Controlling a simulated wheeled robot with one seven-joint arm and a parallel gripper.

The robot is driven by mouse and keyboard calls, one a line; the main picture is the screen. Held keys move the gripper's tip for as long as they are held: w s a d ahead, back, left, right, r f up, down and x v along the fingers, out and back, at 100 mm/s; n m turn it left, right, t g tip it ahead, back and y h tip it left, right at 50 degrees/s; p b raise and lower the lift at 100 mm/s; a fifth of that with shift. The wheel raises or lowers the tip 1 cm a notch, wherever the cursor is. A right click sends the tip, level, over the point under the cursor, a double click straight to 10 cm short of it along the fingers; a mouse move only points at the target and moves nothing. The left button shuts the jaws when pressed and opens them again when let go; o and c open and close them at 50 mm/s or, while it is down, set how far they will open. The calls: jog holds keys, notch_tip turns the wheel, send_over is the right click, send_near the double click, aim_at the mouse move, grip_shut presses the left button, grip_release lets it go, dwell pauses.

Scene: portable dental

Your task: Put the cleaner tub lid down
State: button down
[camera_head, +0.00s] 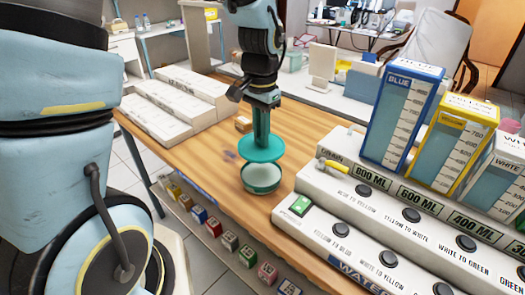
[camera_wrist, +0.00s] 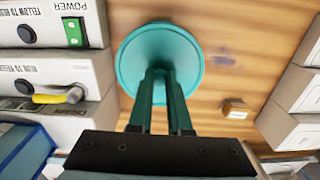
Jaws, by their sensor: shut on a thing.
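The cleaner tub lid (camera_head: 262,149) is a round teal disc. My gripper (camera_head: 261,133) points down and is shut on its middle. The wrist view also shows the lid (camera_wrist: 160,45) beyond my gripper's two dark green fingers (camera_wrist: 159,75). The cleaner tub (camera_head: 261,187) is low and round with a teal rim and a pale inside. It stands on the wooden table (camera_head: 205,150), just below and in front of the held lid in the head view. The lid looks apart from the tub, above it. The wrist view does not show the tub, which the lid seems to hide.
A white panel (camera_head: 400,230) with buttons and a yellow tap stands at right, carrying blue, yellow and white measuring tanks (camera_head: 402,115). White stepped boxes (camera_head: 175,100) stand at the far left. A small brown block (camera_head: 243,124) lies behind the lid. Bare wood lies left of the tub.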

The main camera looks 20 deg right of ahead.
jog(key=w+d+f+b, duration=0.2)
jog(key=w+d, duration=0.7)
jog(key=d, duration=0.4)
notch_tip(320, 180, down, 6)
jog(key=shift+w+d+r+p, duration=0.15)
jog(key=shift+r+p, duration=0.1)
jog(key=shift+p, duration=0.6)
jog(key=shift+f+p, duration=0.55)
jog(key=shift+f, duration=1.55)
jog(key=shift+f, duration=0.15)
jog(key=c, duration=0.9)
grip_release()
jog(key=shift+o, duration=0.2)
